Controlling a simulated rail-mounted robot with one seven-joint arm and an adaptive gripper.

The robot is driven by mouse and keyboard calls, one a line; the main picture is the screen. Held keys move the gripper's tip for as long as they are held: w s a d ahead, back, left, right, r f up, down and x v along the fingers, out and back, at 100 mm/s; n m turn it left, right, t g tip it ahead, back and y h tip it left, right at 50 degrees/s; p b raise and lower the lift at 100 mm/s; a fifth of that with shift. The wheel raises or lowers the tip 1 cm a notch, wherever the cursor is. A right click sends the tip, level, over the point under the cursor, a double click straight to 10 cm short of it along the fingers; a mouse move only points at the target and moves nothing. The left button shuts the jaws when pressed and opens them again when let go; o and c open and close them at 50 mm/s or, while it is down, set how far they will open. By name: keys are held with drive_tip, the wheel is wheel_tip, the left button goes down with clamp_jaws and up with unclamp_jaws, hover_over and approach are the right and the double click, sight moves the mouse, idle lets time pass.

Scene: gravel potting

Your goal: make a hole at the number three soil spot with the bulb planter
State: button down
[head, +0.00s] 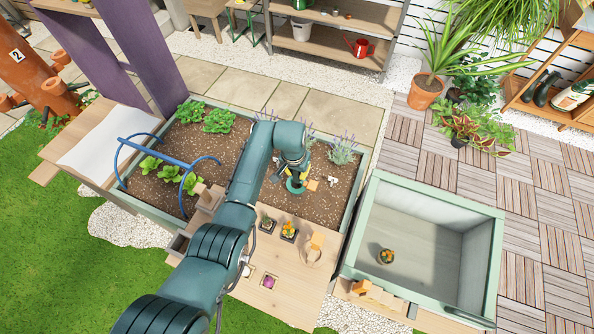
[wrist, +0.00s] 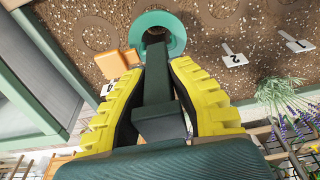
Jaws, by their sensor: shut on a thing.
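The bulb planter (wrist: 178,42) has a dark green shaft and a teal round flange. My gripper (wrist: 158,70) has yellow fingers, shut on the shaft from both sides. In the head view my gripper (head: 293,172) is low over the soil bed, with the teal flange (head: 295,188) just below it. I cannot tell whether the planter touches the soil. Number tags 2 (wrist: 235,57) and 1 (wrist: 298,43) stand in the soil on the right of the wrist view. No tag reading three is legible; an orange block (wrist: 112,64) partly covers a white piece.
Faint rings mark the soil, one left of the flange (wrist: 95,33). Lettuces (head: 218,120) and lavender (head: 342,150) grow in the raised bed (head: 345,225). Small potted cacti (head: 288,232) stand on the front bench. A blue hoop (head: 165,150) crosses the bed's left part.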

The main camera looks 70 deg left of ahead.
sight(297, 181)
idle(0.7)
drive_tip(key=shift+f+b, duration=2.5)
drive_tip(key=shift+f, duration=0.55)
drive_tip(key=shift+r, duration=0.1)
wheel_tip(297, 181, up, 10)
drive_tip(key=p, duration=0.9)
drive_tip(key=shift+r+p, duration=0.1)
drive_tip(key=shift+p, duration=0.2)
wheel_tip(297, 181, up, 5)
drive_tip(key=p, duration=0.4)
drive_tip(key=shift+r+p, duration=0.1)
drive_tip(key=shift+p, duration=0.25)
